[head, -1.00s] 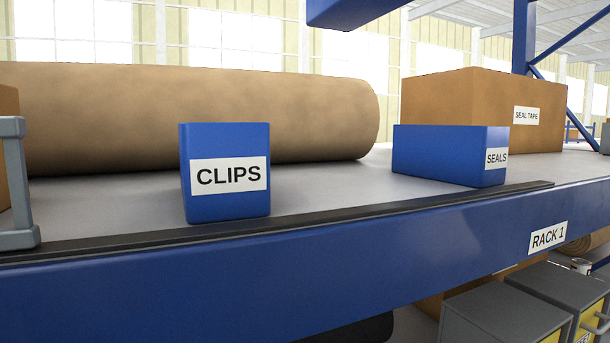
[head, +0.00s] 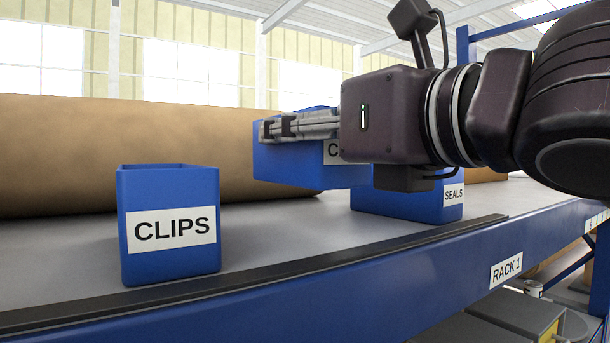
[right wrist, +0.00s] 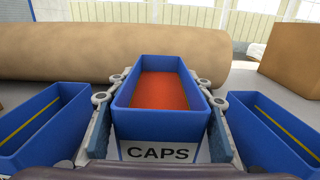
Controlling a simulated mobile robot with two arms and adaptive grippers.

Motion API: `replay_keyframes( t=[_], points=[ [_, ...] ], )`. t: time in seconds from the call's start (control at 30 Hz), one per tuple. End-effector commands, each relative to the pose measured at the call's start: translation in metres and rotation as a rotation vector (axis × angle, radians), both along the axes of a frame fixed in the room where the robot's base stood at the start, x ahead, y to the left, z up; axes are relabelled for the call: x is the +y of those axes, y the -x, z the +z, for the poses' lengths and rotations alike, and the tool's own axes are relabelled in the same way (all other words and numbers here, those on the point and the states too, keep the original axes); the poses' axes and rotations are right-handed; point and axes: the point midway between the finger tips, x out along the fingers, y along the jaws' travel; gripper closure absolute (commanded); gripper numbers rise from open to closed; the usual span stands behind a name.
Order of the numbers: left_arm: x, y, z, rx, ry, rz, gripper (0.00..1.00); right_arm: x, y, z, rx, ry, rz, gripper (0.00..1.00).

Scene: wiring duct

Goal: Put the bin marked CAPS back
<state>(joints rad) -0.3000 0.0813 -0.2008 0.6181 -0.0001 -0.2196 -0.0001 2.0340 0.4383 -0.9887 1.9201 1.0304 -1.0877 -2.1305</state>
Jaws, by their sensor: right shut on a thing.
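The blue CAPS bin (head: 310,168) is held above the shelf, between the CLIPS and SEALS bins. Its label is mostly covered by my right gripper (head: 285,128) in the head view. In the right wrist view the CAPS bin (right wrist: 160,120) faces me with its full label showing and an orange-red inside. The gripper's fingers (right wrist: 160,125) are shut along both its sides. The CLIPS bin (head: 170,255) stands on the shelf to the left. The SEALS bin (head: 410,205) stands to the right, partly behind my gripper. My left gripper is not in view.
A large brown roll (head: 60,150) lies along the back of the shelf (head: 270,230). A dark strip (head: 250,280) runs along the front edge. A cardboard box (right wrist: 292,60) stands at the back right. Bare shelf shows between the CLIPS and SEALS bins.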

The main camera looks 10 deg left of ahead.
Motion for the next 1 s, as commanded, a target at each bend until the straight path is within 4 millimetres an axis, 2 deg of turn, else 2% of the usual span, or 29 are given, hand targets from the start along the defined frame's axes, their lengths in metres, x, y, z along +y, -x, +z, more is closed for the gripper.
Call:
replay_keyframes(
  t=[0.43, 0.83, 0.87, 1.0],
  points=[
    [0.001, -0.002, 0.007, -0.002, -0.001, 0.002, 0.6, -0.001, 0.0, -0.048, 0.001, -0.001, -0.001, 0.85],
    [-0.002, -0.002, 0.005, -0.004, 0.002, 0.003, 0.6, 0.0, 0.0, -0.054, -0.001, -0.001, -0.001, 0.85],
    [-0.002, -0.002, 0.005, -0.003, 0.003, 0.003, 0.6, 0.0, 0.0, -0.054, 0.0, 0.0, -0.001, 0.51],
    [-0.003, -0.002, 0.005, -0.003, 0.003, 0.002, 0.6, 0.0, 0.0, -0.054, 0.0, 0.0, -0.001, 0.35]
  ],
)
